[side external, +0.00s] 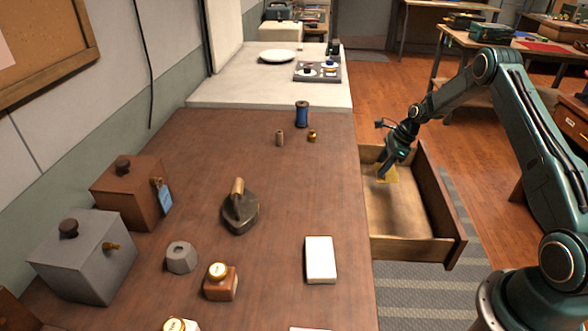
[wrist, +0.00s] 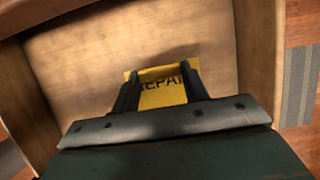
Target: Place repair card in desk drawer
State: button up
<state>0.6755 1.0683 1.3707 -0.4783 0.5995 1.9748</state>
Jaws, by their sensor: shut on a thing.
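The repair card is a yellow card (side external: 389,174) with dark lettering. In the wrist view the card (wrist: 163,87) shows the letters "EPA" between the two dark fingers. My gripper (side external: 383,174) is shut on it, and it also shows in the wrist view (wrist: 160,92). The desk drawer (side external: 410,225) is pulled open at the right side of the desk, and its wooden floor (wrist: 80,75) fills much of the wrist view. The gripper and card are over or inside the far part of the drawer. I cannot tell whether the card touches the drawer floor.
The brown desk (side external: 290,190) holds a white box (side external: 320,260), an iron (side external: 240,210), a blue spool (side external: 302,114) and several small items left of the drawer. The near part of the drawer looks empty. Its walls stand around the gripper.

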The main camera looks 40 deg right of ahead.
aim_at(378, 187)
jog(key=shift+f, duration=0.85)
jog(key=shift+f, duration=0.1)
jog(key=shift+f, duration=2.05)
jog(key=shift+f, duration=0.1)
jog(key=o, duration=1)
jog(key=shift+c, duration=0.2)
jog(key=v, duration=1.2)
